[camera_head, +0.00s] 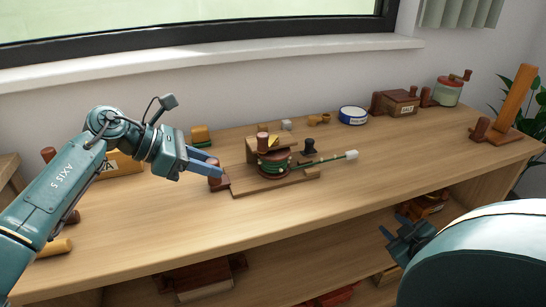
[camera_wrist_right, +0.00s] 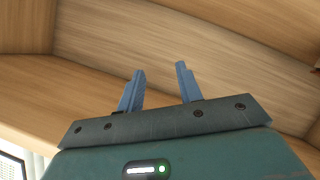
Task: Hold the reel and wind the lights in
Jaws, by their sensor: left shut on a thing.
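The reel (camera_head: 270,168) stands on a wooden base (camera_head: 275,185) in the middle of the worktop, with a green string of lights wound on it. A length of the lights (camera_head: 325,159) runs off to the right and ends in a white plug-like piece (camera_head: 351,155). A dark knob (camera_head: 309,146) stands just behind the string. My left gripper (camera_head: 218,171) is shut on a brown post (camera_head: 214,182) at the left end of the reel's base. My right gripper (camera_head: 393,240) is open and empty in front of the worktop; it also shows in the right wrist view (camera_wrist_right: 158,82).
Behind the reel are small pieces and a blue-white tin (camera_head: 353,116). A wooden box (camera_head: 398,104), a jar with a crank (camera_head: 447,92) and an upright wooden plank (camera_head: 515,98) stand right. Lower shelves hold more items. The worktop's front right is clear.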

